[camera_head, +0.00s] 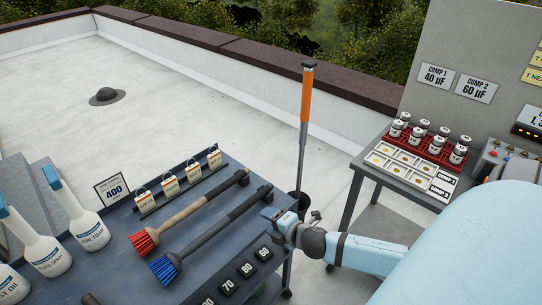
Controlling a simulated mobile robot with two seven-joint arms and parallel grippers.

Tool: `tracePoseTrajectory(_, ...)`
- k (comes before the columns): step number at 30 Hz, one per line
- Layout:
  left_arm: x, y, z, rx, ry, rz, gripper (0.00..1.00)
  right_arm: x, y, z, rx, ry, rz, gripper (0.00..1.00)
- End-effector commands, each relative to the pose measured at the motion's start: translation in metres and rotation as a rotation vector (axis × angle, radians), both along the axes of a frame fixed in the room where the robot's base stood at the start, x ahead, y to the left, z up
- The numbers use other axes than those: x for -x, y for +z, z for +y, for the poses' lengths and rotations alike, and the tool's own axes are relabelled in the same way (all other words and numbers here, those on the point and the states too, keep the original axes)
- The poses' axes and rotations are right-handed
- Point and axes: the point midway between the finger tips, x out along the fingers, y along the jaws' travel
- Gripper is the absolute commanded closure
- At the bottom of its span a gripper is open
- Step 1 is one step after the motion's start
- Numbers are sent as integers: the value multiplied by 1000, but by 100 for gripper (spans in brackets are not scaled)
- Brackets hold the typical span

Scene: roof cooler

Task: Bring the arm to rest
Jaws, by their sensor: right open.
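My right arm comes in from the right edge, pale blue and large in the foreground. Its gripper (270,215) is open and small in the picture, over the right end of the dark work table (205,258). It is near the handle end of the blue-bristled brush (205,243); I cannot tell whether it touches the handle. Nothing shows between its fingers. The red-bristled brush (190,214) lies beside the blue one, further back. My left gripper is out of view.
Spray bottles (79,212) stand at the left of the table. Padlock-like tags (170,184) line its back. Black number blocks (247,270) sit at its front. A tall orange-handled tool (306,95) stands behind. A second table (375,175) at right holds a red rack (432,150) of capacitors.

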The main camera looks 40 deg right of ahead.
Motion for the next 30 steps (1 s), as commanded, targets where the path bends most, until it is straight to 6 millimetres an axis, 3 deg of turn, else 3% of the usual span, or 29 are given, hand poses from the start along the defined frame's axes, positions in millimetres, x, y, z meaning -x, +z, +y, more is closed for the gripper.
tracePoseTrajectory(9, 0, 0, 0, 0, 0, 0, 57, 5, 2, 0, -2, -1, 1, 42)
tracePoseTrajectory(12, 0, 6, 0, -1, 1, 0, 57, 12, 0, 9, -69, -19, 23, 42)
tracePoseTrajectory(14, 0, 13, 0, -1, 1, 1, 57, 24, -3, 23, -173, -50, 56, 42)
tracePoseTrajectory(21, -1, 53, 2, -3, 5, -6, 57, 98, -13, 116, -872, -312, 270, 42)
tracePoseTrajectory(24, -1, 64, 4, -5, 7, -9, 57, 121, -10, 147, -1115, -423, 337, 42)
tracePoseTrajectory(30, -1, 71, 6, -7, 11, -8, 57, 141, -6, 176, -1351, -539, 396, 42)
